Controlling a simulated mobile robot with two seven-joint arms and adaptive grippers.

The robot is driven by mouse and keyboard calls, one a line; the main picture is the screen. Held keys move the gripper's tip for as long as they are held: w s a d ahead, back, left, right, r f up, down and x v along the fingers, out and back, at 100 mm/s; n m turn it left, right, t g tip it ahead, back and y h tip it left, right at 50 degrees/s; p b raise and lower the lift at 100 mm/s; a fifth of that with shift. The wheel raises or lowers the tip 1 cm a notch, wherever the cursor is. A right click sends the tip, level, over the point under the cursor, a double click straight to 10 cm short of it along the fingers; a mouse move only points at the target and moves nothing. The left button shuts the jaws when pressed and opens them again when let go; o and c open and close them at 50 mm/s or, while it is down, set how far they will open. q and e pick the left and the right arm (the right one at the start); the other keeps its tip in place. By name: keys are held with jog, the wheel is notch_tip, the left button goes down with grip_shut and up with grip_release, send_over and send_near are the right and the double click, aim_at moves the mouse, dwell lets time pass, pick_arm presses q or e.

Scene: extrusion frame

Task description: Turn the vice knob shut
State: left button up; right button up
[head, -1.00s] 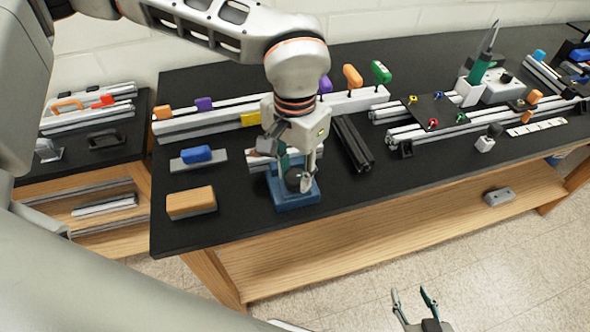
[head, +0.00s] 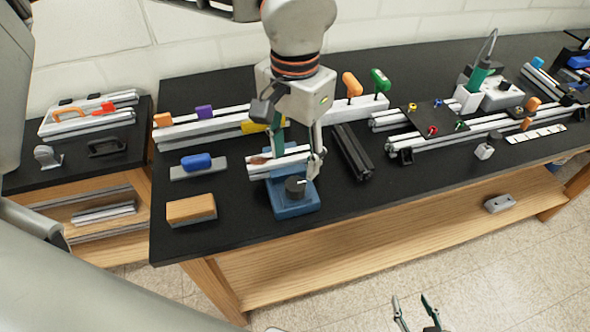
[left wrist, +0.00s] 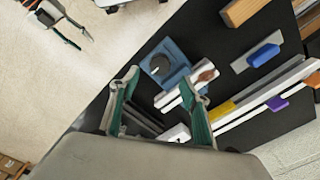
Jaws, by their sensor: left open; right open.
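The blue vice (head: 291,208) stands near the front edge of the black bench. Its dark round knob (head: 296,187) faces up, with a pale mark on it. A short silver extrusion (head: 262,165) lies at the vice's far side. My left gripper (head: 296,158) is open, above and behind the knob, apart from it. In the left wrist view, the knob (left wrist: 160,64) and blue vice (left wrist: 176,54) show beyond the open fingers (left wrist: 159,86). How tightly the vice grips the extrusion cannot be told. My right gripper (head: 416,310) is open and empty, low in front of the bench.
A wooden block (head: 191,210) and a blue-handled tool (head: 197,162) lie left of the vice. A dark extrusion (head: 352,151) lies to its right. Long silver rails with coloured handles stand behind. The bench front right of the vice is clear.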

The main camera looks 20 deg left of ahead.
pick_arm(q)
jog(key=shift+r, duration=2.35)
jog(key=shift+c, duration=0.2)
